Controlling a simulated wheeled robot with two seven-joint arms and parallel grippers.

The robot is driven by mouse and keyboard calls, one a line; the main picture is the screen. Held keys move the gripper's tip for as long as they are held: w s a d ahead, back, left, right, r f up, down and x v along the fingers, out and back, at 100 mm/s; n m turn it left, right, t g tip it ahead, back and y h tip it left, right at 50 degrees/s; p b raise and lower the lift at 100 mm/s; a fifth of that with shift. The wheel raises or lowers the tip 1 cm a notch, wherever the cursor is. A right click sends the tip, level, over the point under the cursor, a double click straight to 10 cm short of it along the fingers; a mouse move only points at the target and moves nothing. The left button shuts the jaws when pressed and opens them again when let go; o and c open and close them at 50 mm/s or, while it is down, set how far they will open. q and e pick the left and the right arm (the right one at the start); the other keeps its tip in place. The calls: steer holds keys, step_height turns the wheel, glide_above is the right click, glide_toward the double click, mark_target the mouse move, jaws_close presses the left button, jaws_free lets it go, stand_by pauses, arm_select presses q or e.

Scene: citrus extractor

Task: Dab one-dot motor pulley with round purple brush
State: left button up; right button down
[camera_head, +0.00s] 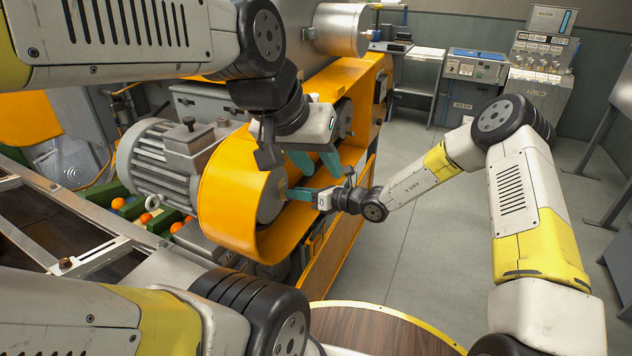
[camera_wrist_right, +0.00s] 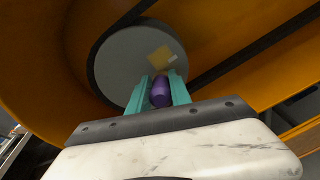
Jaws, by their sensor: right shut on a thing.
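The motor pulley (camera_wrist_right: 118,58) is a round grey disc with a dark belt around its rim in the right wrist view. A yellow square patch and a small pale mark sit on its face; I cannot make out a dot. The pulley (camera_head: 270,198) also shows inside the orange guard in the head view. My right gripper (camera_wrist_right: 158,84) is shut on the round purple brush (camera_wrist_right: 160,92), which points at the pulley face. I cannot tell whether the brush touches it. In the head view, my right gripper (camera_head: 289,193) is at the pulley. My left gripper (camera_head: 316,162) is open and empty above it.
The orange belt guard (camera_head: 225,190) curves closely around the pulley. A grey motor (camera_head: 150,160) stands behind it at left, with several oranges (camera_head: 178,227) below. A round wooden top (camera_head: 370,335) is at the front. Open floor (camera_head: 440,250) lies to the right.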

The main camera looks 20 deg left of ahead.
steer(key=shift+w+a, duration=0.1)
steer(key=shift+a, duration=0.35)
steer(key=shift+w+d, duration=0.15)
steer(key=shift+w, duration=0.85)
steer(key=shift+w+d, duration=0.15)
steer(key=shift+w, duration=0.8)
steer(key=shift+s, duration=0.1)
steer(key=shift+s+a, duration=0.2)
steer(key=shift+s, duration=0.75)
steer(key=shift+s+a, duration=0.15)
steer(key=shift+s, duration=0.8)
steer(key=d, duration=0.6)
steer(key=shift+s, duration=0.4)
steer(key=shift+d, duration=0.1)
